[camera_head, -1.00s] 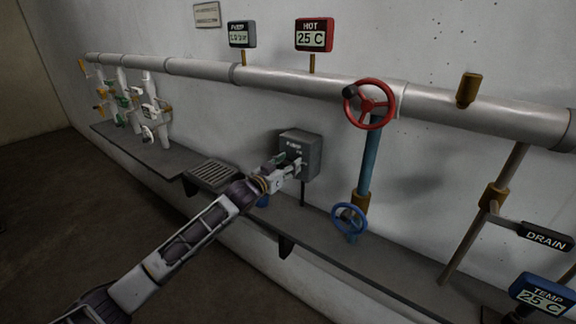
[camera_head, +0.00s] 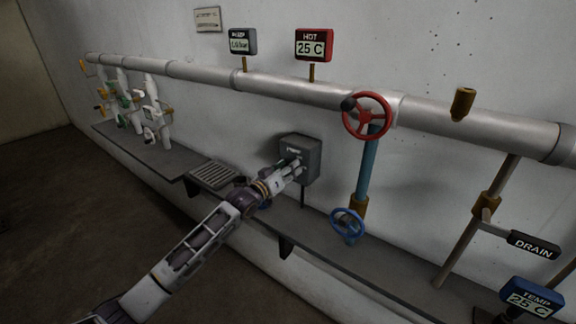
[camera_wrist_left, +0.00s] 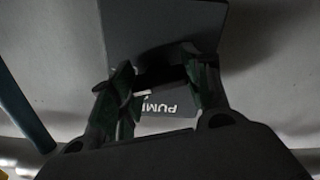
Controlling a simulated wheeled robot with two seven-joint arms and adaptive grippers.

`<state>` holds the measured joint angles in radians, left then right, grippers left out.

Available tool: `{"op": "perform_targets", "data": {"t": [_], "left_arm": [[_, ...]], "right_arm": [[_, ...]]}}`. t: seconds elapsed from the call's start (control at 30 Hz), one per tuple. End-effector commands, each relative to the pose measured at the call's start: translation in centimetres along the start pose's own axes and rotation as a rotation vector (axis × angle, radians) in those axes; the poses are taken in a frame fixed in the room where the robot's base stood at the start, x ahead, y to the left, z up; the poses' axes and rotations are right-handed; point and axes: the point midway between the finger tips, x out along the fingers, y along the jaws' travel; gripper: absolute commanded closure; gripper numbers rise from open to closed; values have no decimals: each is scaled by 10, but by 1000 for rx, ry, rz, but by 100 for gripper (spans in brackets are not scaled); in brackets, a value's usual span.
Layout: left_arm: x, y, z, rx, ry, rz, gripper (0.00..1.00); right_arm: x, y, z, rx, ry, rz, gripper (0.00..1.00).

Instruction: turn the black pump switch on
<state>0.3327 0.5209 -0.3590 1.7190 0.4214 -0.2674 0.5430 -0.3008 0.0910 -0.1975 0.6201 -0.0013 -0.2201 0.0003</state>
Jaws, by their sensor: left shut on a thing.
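The pump box (camera_head: 312,158) is a grey box on the wall above the shelf, with a light label on its front. My left gripper (camera_head: 298,164) is at the front of this box. In the left wrist view the box (camera_wrist_left: 165,25) is upside down, and its PUMP label (camera_wrist_left: 165,105) shows between the fingers. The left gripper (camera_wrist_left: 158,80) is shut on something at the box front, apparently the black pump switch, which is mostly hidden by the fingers. Its position cannot be told. My right gripper is not in view.
A red handwheel (camera_head: 368,115) and a blue handwheel (camera_head: 347,226) are to the right of the box. A large pipe (camera_head: 285,88) runs above it. A dark shelf (camera_head: 330,245) with a grate (camera_head: 212,174) lies below. White valves (camera_head: 152,110) stand at the left.

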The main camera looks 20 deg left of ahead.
Motion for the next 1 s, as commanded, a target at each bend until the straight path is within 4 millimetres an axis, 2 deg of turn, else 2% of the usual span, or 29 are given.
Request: {"op": "perform_targets", "data": {"t": [0.03,0.33,0.7,1.0], "left_arm": [[0,1,-2,-39,-2,-1,76],[0,0,-2,-274,-1,-1,76],[0,-2,-1,-572,0,-2,76],[0,-2,0,-689,0,-1,76]], "right_arm": [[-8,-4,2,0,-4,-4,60],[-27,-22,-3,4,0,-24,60],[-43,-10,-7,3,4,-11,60],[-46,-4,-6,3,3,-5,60]]}}
